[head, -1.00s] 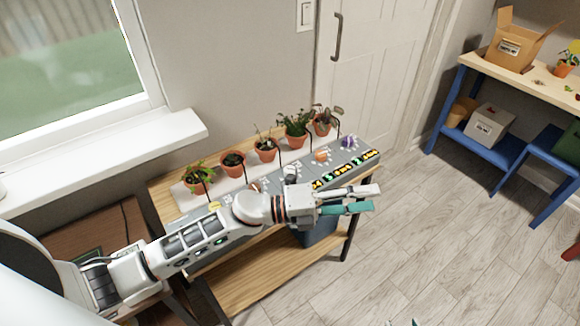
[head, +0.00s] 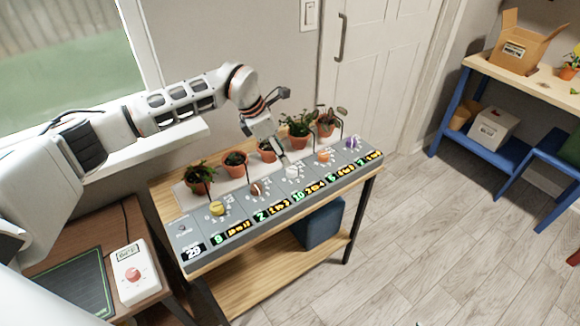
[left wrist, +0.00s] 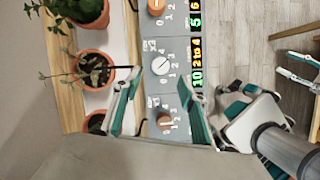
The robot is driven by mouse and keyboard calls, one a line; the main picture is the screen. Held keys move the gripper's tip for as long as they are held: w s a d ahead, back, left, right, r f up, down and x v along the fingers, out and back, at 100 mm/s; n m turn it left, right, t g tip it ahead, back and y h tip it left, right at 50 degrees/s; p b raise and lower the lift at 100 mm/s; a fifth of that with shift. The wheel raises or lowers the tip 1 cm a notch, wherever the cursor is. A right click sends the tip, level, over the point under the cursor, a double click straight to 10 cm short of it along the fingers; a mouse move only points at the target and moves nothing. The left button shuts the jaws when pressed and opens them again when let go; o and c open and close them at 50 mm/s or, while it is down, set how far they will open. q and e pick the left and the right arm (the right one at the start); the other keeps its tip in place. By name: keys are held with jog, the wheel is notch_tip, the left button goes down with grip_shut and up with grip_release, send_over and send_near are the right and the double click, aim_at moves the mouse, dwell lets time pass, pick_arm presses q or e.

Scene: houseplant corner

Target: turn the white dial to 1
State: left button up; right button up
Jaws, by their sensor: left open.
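The white dial (head: 291,171) sits in the middle of the grey sloped panel (head: 180,228), between a brown dial (head: 256,189) and an orange dial (head: 322,156). In the left wrist view the white dial (left wrist: 160,65) is round, with a printed scale around it; its exact setting is too small to read. My left gripper (head: 282,153) comes down from behind the panel, close above the white dial. In the left wrist view its open fingers (left wrist: 160,78) lie either side of the dial's near edge, nothing held. White-and-teal finger-like parts (left wrist: 298,68) show at the right edge, probably my right gripper.
Several potted plants stand behind the dials, one pot (head: 267,152) close beside my left gripper. A yellow dial (head: 217,208) and a purple dial (head: 350,143) are also on the panel. Lit displays line its front.

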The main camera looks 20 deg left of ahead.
aim_at(292, 169)
pick_arm(q)
jog(key=x, duration=0.7)
jog(key=shift+s+d, duration=0.1)
jog(key=shift+d, duration=0.05)
jog(key=shift+c, duration=0.4)
jog(key=c, duration=1)
